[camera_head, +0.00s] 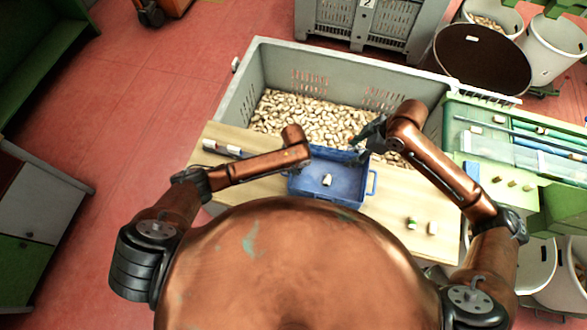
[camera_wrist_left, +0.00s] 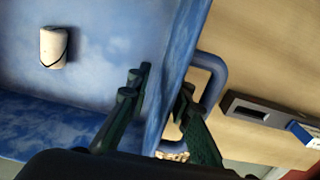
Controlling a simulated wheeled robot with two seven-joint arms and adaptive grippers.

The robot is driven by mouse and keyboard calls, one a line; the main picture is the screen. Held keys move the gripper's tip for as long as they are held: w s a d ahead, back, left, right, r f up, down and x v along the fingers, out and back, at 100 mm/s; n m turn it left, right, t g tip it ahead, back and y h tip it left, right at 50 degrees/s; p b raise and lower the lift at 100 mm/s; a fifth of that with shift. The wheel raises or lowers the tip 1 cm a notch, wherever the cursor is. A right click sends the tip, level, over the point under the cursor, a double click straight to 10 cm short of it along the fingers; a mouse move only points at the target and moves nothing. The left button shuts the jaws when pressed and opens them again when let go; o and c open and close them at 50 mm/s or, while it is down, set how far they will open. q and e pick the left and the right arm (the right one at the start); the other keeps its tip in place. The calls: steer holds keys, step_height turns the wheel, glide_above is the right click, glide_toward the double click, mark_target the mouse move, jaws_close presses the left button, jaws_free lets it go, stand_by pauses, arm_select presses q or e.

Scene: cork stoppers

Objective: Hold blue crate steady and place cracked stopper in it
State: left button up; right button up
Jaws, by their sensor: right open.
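The blue crate (camera_head: 345,194) stands on a wooden board in front of the grey bin. A pale stopper (camera_head: 327,180) lies inside it; in the left wrist view this stopper (camera_wrist_left: 53,47) shows a dark curved line like a crack. My right gripper (camera_head: 368,140) is open and empty above the crate's back right corner.
A grey bin (camera_head: 255,75) full of stoppers stands behind the crate. Two stoppers (camera_head: 432,228) lie on the wooden board (camera_head: 390,205) at right. A green-edged tray (camera_head: 520,128) stands at far right.

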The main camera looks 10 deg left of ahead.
arm_select(q)
steer(key=shift+a, duration=0.1)
step_height(320, 180, up, 12)
stand_by(0.7)
